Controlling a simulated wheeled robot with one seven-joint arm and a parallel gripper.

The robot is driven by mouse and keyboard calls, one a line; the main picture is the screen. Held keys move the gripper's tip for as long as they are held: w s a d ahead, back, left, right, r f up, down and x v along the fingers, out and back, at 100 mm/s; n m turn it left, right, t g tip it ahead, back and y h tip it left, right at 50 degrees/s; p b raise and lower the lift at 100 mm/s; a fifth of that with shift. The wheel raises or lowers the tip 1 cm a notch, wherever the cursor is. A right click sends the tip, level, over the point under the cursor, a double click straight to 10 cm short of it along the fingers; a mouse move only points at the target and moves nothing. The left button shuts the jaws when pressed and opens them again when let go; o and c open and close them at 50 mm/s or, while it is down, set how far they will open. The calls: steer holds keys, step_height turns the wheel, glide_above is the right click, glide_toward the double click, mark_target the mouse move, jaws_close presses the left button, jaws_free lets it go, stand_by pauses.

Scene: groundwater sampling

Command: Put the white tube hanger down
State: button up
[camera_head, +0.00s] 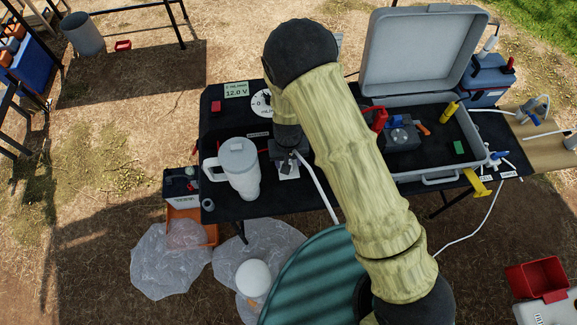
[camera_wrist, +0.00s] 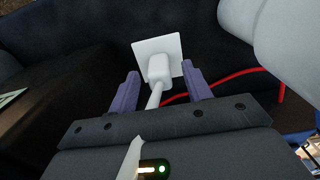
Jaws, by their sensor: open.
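The white tube hanger (camera_wrist: 172,45) has a square plate and a rounded white block, with a white tube running back from it under my wrist. In the wrist view my gripper (camera_wrist: 160,72) has its two purple fingers apart, one on each side of the block, with gaps visible. In the head view the hanger's plate (camera_head: 289,172) shows at the black table (camera_head: 225,130), below my gripper (camera_head: 289,152), and appears to lie on it. The white tube (camera_head: 318,188) drops over the table's front edge. My arm hides part of the area to the right.
A large white mug-like jug (camera_head: 240,168) stands close to the left. An open grey case (camera_head: 425,50) stands right of my arm. A red cable (camera_wrist: 235,78) lies near the right finger.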

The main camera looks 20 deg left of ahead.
steer(key=shift+f, duration=1.1)
jaws_close()
